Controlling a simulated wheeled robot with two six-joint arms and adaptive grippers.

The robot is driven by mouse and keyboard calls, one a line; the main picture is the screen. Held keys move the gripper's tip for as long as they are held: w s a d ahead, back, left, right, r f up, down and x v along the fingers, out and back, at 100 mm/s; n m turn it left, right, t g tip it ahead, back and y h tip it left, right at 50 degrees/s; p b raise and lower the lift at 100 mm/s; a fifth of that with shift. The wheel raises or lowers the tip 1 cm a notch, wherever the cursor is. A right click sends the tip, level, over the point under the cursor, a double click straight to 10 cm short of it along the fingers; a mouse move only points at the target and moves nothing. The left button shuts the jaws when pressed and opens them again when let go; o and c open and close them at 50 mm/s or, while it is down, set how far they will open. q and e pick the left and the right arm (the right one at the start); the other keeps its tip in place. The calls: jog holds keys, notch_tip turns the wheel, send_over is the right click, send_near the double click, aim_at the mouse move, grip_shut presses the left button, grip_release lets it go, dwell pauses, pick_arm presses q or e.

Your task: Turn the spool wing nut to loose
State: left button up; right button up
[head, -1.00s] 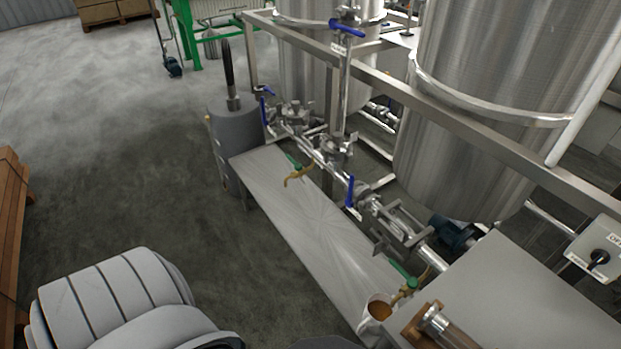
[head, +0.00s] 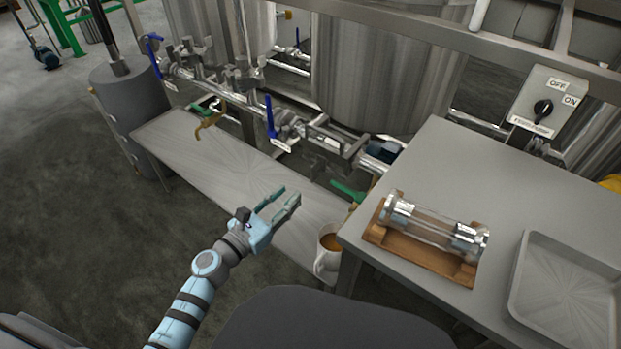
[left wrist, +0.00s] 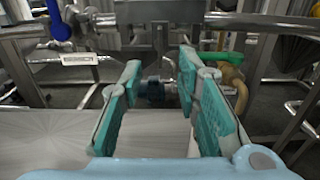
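My left gripper (head: 289,197) is open and empty above the long metal bench (head: 220,160), in front of the pipework. In the left wrist view its two teal fingers (left wrist: 160,78) stand apart with nothing between them. The low steel pipe line (head: 315,132) with clamped fittings runs behind and beyond the fingers. A clear tubular spool (head: 430,222) with metal ends lies in a wooden cradle (head: 415,252) on the grey table to the right. I cannot make out the wing nut clearly in either view. My right gripper is not in view.
A mug of brown liquid (head: 328,258) stands at the bench's right end, close to my left gripper. Blue-handled valves (head: 270,118) and a green-handled tap (head: 348,190) stick out from the pipes. The grey table (head: 470,165) also carries an empty metal tray (head: 568,290).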

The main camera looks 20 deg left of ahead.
aim_at(312, 174)
pick_arm(q)
jog(key=b+x, duration=0.1)
jog(key=x, duration=0.9)
jog(key=shift+w, duration=0.1)
jog(key=c, duration=0.7)
grip_shut()
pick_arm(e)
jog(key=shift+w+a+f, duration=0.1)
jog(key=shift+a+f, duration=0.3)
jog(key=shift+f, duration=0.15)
